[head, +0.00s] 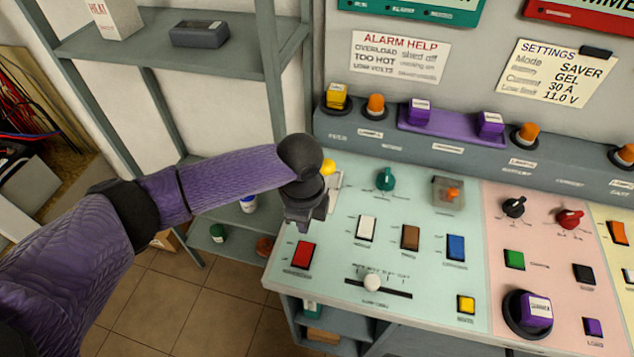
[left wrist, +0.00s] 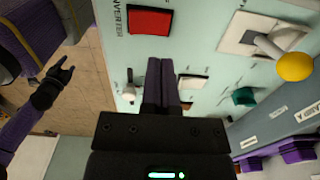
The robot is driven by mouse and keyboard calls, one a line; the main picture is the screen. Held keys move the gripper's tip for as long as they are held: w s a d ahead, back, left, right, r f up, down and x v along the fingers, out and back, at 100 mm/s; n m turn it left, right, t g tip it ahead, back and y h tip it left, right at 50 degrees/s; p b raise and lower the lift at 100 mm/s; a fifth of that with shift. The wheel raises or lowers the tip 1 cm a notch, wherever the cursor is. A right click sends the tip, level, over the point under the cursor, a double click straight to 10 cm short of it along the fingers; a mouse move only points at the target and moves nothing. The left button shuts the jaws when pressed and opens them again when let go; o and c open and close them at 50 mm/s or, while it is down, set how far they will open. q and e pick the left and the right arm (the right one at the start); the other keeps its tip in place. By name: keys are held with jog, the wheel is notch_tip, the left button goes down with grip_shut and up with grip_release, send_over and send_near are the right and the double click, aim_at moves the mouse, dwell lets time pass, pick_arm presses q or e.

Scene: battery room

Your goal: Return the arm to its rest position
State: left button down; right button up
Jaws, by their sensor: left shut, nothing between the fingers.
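My left arm (head: 215,185) is purple with black joints and reaches in from the left over the sloping control panel (head: 340,240). My left gripper (head: 305,218) points down above the panel's left part, between the red button and the lever with a yellow ball knob (head: 328,167). In the left wrist view its two fingers (left wrist: 162,85) are pressed together, shut and empty. The yellow knob (left wrist: 295,66) stands to their right, apart from them. A second purple arm with a small dark gripper (left wrist: 58,76) shows at the left of that view; its jaws are too small to judge.
The panel carries a red button (head: 302,255), a slider (head: 373,283), rocker switches and knobs. A raised ledge (head: 430,137) with lamps and purple blocks runs behind it. A grey shelf (head: 160,50) stands at the back left. Tiled floor (head: 190,310) lies open at the lower left.

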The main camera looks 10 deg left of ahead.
pick_arm(q)
jog(key=s+d, duration=0.1)
jog(key=d, duration=0.1)
jog(key=s+d+f+h, duration=0.1)
jog(key=s+d, duration=0.1)
jog(key=s+d+n+h, duration=0.1)
jog(key=s+d, duration=0.1)
jog(key=shift+s+d+f, duration=0.15)
jog(key=shift+s+f, duration=0.05)
jog(key=shift+f, duration=0.2)
jog(key=s+d+n+t+h, duration=0.2)
jog(key=s+n, duration=0.2)
jog(key=s+a+n+t+y, duration=0.1)
jog(key=s+a+n+y, duration=0.2)
jog(key=s+a+n, duration=0.7)
jog(key=s+a+f+n+g+y+b, duration=0.1)
jog(key=a+f+b, duration=0.1)
jog(key=f, duration=1)
jog(key=s+a+f+b, duration=0.1)
jog(key=f+b, duration=0.2)
jog(key=f, duration=0.8)
jog(key=s+a+f+g+b, duration=0.1)
jog(key=s+a+f+b, duration=0.1)
jog(key=s+f, duration=1)
jog(key=shift+s+a+f+b, duration=0.25)
jog(key=shift+a+f+b, duration=0.15)
jog(key=shift+a, duration=0.1)
